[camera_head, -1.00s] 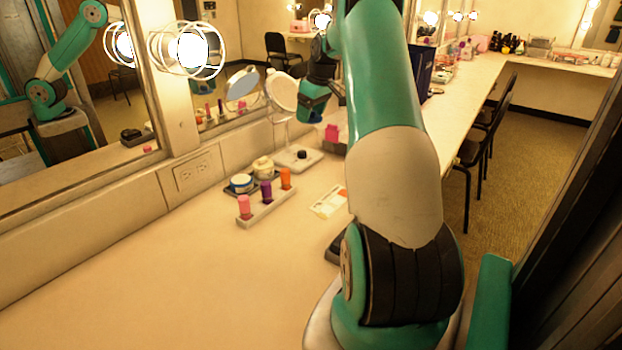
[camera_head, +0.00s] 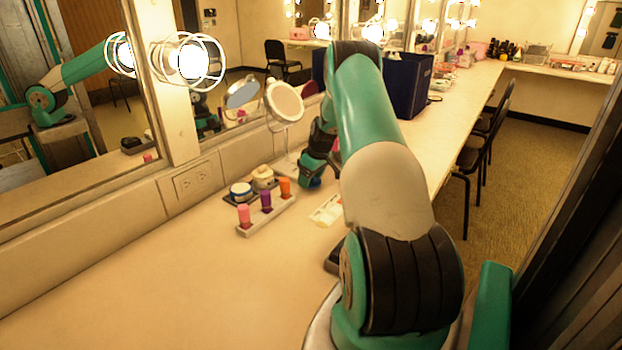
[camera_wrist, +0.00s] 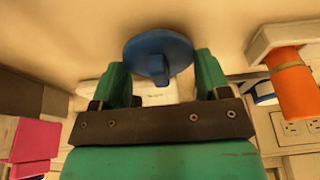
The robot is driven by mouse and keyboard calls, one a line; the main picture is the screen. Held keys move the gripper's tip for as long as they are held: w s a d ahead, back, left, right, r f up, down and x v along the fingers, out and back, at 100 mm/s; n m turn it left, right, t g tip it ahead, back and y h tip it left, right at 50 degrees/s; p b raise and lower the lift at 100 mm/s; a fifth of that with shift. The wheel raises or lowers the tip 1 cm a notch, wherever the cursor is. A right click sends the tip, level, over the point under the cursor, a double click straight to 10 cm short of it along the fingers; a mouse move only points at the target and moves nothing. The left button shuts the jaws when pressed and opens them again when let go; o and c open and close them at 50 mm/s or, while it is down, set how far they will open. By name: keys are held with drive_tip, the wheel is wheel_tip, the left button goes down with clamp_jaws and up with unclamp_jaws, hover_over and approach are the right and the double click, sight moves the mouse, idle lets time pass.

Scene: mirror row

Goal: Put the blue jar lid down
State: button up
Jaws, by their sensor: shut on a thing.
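The blue jar lid (camera_wrist: 158,48) is a round disc with a small knob in the wrist view. It sits between the green fingers of my gripper (camera_wrist: 160,72), which is shut on it. The pale counter shows beyond the lid; I cannot tell whether they touch. In the head view my gripper (camera_head: 312,180) is low over the counter (camera_head: 180,270), near the foot of the round mirror. The lid cannot be made out there.
A white-and-blue jar (camera_head: 241,191) and a cream jar (camera_head: 263,178) stand on a dark tray. In front is a pale holder (camera_head: 265,216) with pink, purple and orange tubes. A round stand mirror (camera_head: 285,101) and navy box (camera_head: 408,85) are farther back. The near-left counter is clear.

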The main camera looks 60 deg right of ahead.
sight(319, 184)
drive_tip(key=shift+f, duration=0.4)
drive_tip(key=shift+f, duration=0.2)
drive_tip(key=o, duration=0.9)
drive_tip(key=shift+r, duration=0.15)
drive_tip(key=b+v, duration=0.1)
drive_tip(key=v, duration=1.1)
